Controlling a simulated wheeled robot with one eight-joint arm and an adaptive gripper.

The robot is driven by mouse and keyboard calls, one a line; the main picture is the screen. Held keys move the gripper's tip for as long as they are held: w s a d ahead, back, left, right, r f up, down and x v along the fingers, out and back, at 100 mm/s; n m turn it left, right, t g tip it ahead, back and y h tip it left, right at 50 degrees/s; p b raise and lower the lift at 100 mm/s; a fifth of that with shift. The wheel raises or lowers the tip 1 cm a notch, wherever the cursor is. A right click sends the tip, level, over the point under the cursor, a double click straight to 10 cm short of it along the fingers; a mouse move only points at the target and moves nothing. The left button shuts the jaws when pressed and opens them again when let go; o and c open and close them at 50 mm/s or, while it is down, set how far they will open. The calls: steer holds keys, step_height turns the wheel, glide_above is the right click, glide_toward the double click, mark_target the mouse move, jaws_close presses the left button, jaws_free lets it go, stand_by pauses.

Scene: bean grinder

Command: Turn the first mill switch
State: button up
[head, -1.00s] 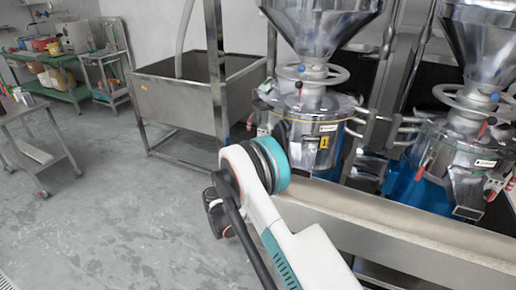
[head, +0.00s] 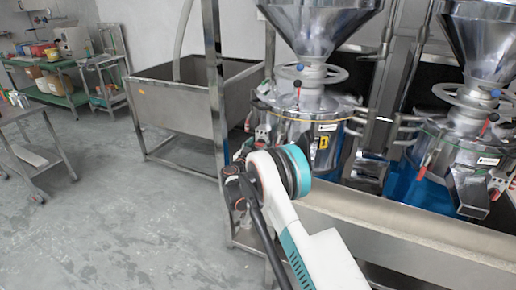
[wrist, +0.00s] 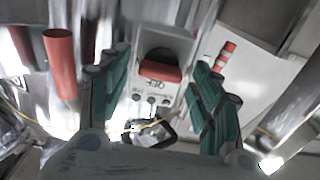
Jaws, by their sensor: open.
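The first mill (head: 300,128) is the left one of two steel mills, with a yellow tag on its front. In the wrist view, a pale switch box (wrist: 163,45) with a red switch knob (wrist: 160,71) faces me, with lettering that looks like "OFF" below the knob. My gripper (wrist: 159,62) is open, with a green-padded finger on each side of the switch box. The red knob shows in the gap between the fingers, and I see no contact with it. In the head view my arm reaches to the mill's lower left, and the fingers cannot be made out.
A red cylinder (wrist: 61,62) stands left of the left finger in the wrist view. A second mill (head: 462,150) stands to the right. A steel tank (head: 185,97) on legs is left of the first mill. The floor (head: 110,220) at left is clear.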

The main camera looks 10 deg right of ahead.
steer(key=shift+c, duration=0.5)
steer(key=c, duration=1)
steer(key=shift+o, duration=0.2)
steer(key=shift+n, duration=0.3)
steer(key=n, duration=0.4)
steer(key=shift+a, duration=0.1)
steer(key=n, duration=0.4)
steer(key=shift+w+n, duration=0.1)
steer(key=shift+n, duration=0.3)
steer(key=n, duration=0.4)
steer(key=shift+a+f+n, duration=0.1)
steer(key=shift+f+n, duration=0.05)
steer(key=shift+n, duration=2.05)
steer(key=shift+f, duration=0.1)
